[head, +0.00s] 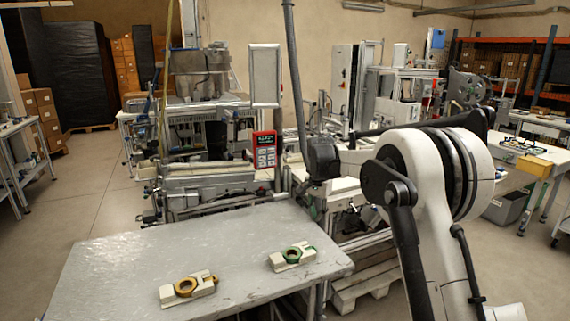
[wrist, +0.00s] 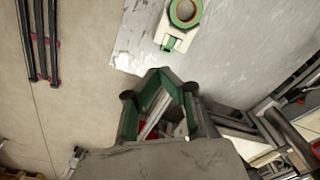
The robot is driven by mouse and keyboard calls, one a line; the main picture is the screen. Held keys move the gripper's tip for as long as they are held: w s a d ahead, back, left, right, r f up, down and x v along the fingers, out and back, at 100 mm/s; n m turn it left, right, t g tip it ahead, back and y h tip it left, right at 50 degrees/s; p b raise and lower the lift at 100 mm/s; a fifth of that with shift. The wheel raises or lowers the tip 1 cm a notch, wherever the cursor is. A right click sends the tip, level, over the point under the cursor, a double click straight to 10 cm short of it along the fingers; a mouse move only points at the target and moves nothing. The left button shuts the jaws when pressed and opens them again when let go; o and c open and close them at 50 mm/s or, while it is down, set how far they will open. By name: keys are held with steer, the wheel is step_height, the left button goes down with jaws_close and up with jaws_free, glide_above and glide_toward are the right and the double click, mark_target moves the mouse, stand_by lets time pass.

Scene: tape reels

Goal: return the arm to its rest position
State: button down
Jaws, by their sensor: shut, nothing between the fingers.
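My gripper (wrist: 160,74) shows in the wrist view with green inner pads. Its fingers are shut with nothing held between them. In the head view my white and black arm rises at the right, and its dark wrist end hangs near the table's back right corner. The fingers are hard to make out there. In the wrist view a pale holder with a green-rimmed reel lies beyond the fingertips, apart from them.
The grey table (head: 130,262) carries a pale holder with a yellow reel (head: 186,287) and one with a green reel (head: 292,254). A red handheld device (head: 265,150) and machinery stand behind. A wooden pallet (head: 365,290) lies right of the table.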

steer(key=s+d+r+n+t, duration=0.2)
steer(key=s+d+r, duration=0.1)
steer(key=s+r, duration=0.65)
steer(key=s+d+r+n+t, duration=0.1)
steer(key=s+d+r, duration=0.35)
steer(key=s, duration=0.85)
steer(key=s+d+f+n+t, duration=0.1)
steer(key=s+f, duration=0.1)
steer(key=s, duration=1.1)
steer(key=s+f+n+t, duration=0.2)
steer(key=s+f, duration=0.1)
steer(key=s, duration=0.9)
steer(key=shift+s+d+f+n, duration=0.2)
steer(key=shift+s+d+n, duration=0.1)
steer(key=shift+s+d, duration=0.05)
